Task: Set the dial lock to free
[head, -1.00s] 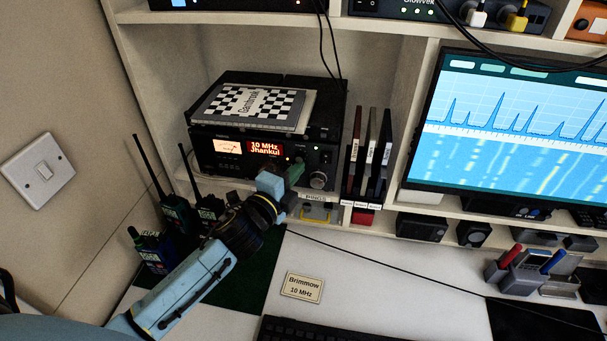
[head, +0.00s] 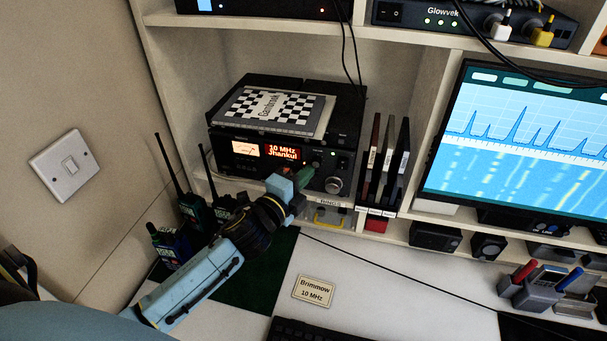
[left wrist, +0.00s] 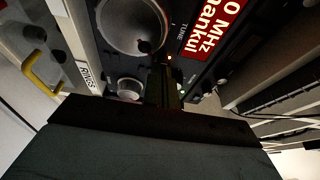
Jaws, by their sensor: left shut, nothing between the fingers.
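The black radio (head: 225,142) stands in the cubby, its display reading "10 MHz Jhankul". A grey knob (head: 333,185) is low on its right front. In the left wrist view a large round dial (left wrist: 130,25) and a smaller knob (left wrist: 128,88) show close up, near a "TUNE" label. My left gripper (head: 312,173) is shut and empty, its tips at the radio's front, just left of and above the grey knob. In the left wrist view its dark fingers (left wrist: 163,88) reach up beside both knobs; contact cannot be told. I cannot make out the dial lock. My right gripper is not in view.
A checkered "Gambrook" book (head: 270,108) lies on the radio. Handheld radios (head: 170,245) stand left of my left arm. Upright dark cases (head: 385,160) stand close at right.

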